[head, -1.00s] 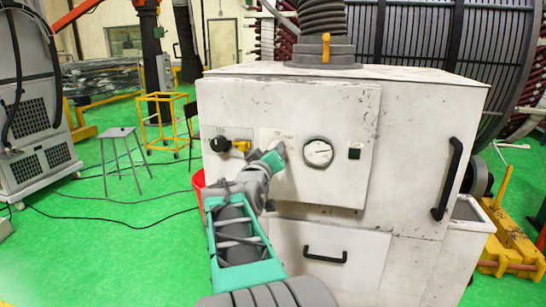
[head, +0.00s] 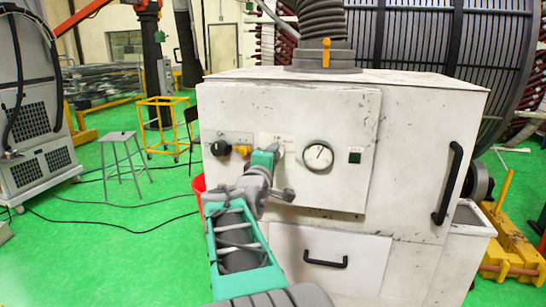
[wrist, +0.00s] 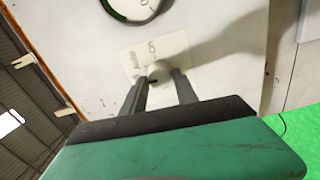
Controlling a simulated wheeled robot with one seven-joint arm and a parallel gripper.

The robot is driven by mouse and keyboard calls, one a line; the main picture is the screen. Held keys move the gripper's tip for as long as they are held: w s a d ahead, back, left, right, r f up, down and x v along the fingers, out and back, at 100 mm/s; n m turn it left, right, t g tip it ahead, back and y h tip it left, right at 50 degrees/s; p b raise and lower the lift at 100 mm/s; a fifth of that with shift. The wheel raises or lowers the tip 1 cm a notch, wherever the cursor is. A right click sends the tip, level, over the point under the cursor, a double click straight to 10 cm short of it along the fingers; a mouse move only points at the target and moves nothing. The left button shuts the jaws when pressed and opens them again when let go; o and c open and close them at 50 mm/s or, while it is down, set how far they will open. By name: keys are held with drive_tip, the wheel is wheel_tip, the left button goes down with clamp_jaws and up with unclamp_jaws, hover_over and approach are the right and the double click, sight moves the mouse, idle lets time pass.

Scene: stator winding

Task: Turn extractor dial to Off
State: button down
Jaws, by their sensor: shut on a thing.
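The extractor (head: 415,130) is a worn white cabinet, with a control panel (head: 345,190) on its front. My gripper (head: 278,154) is at the panel, left of the round gauge (head: 317,156). In the wrist view, my two grey fingers (wrist: 160,80) are shut on a small pale dial (wrist: 158,71). A label plate (wrist: 155,52) with lettering lies around the dial; I cannot read the setting. The gauge (wrist: 130,8) is partly cut off at the top. In the head view my gripper hides most of the dial.
A black knob (head: 220,148) and a yellow part (head: 242,150) sit left of my gripper. A small dark green button (head: 355,156) is right of the gauge. A grey stool (head: 123,150) stands on open green floor.

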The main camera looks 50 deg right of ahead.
drive_tip(key=shift+n, duration=0.5)
drive_tip(key=c, duration=0.9)
unclamp_jaws()
drive_tip(key=shift+c, duration=0.2)
drive_tip(key=b+v, duration=0.1)
drive_tip(key=v, duration=0.6)
drive_tip(key=shift+s+a, duration=0.2)
drive_tip(key=shift+a, duration=0.15)
